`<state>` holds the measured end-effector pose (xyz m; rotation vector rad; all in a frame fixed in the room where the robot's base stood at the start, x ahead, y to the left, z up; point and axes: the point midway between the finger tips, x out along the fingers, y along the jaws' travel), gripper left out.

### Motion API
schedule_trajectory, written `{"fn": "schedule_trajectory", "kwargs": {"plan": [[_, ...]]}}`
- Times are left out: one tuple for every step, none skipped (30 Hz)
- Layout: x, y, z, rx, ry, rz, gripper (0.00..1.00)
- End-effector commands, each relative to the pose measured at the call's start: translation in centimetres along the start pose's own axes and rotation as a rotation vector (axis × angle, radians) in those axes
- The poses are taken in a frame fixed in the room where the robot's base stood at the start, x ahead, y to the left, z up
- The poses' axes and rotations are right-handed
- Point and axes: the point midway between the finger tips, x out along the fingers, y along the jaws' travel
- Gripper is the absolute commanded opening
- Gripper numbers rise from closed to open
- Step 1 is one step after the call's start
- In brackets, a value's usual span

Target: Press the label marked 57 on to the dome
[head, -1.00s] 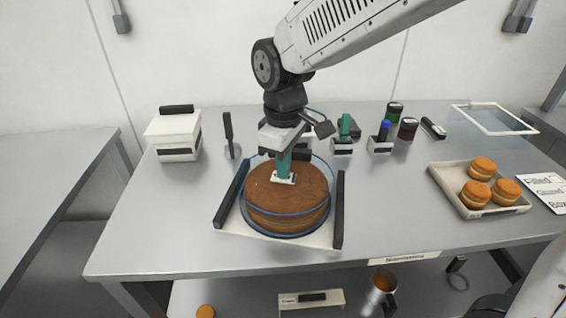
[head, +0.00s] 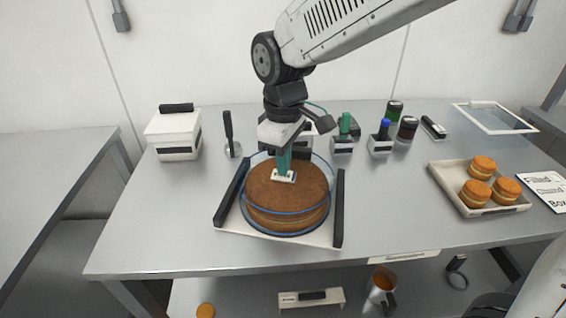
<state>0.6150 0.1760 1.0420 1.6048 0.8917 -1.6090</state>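My gripper (head: 286,148) points down over the tray and is shut on a teal-handled stamp (head: 284,160). A small white label (head: 284,177) shows at the stamp's lower end; its marking is too small to read. A clear dome with a blue rim (head: 285,213) surrounds a round brown cake (head: 300,195). The label appears over the cake's top in the picture; I cannot tell whether it touches the dome. The dome and cake sit on a white tray (head: 265,238) with black side handles.
At the back stand a white lidded box (head: 174,135), a dark-handled scraper (head: 228,135), green (head: 345,128) and blue (head: 384,130) stamps in holders, and dark jars (head: 408,128). A tray (head: 450,182) with filled rounds is at right. The table's front left is clear.

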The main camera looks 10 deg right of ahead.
Motion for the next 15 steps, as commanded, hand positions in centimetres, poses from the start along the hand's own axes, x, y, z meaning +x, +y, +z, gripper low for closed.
{"fn": "schedule_trajectory", "kwargs": {"plan": [[-0.4,0.0,0.0,0.0,0.003,0.001,0.0],[-0.7,0.0,0.0,0.0,0.003,0.002,0.0],[-0.9,0.0,0.0,0.0,0.003,0.002,0.0],[-1.2,0.0,0.0,0.0,0.002,0.001,0.0],[-1.4,0.0,0.0,0.0,0.002,0.001,0.0],[-1.7,0.0,-0.1,0.0,0.003,0.002,0.0],[-1.9,0.0,-0.1,0.0,0.003,0.002,0.0],[-2.1,0.0,-0.1,0.0,0.003,0.002,0.0],[-2.4,0.0,0.0,0.0,0.002,0.001,0.0],[-2.6,0.0,0.0,0.0,0.002,0.001,0.0],[-2.8,0.0,0.0,0.0,0.002,0.001,0.0],[-3.1,0.0,-0.1,0.0,0.003,0.002,0.0],[-3.3,0.0,-0.1,0.0,0.003,0.002,0.0],[-3.5,0.0,-0.1,0.0,0.004,0.002,0.0],[-3.8,0.0,-0.1,0.0,0.003,0.002,0.0]]}}
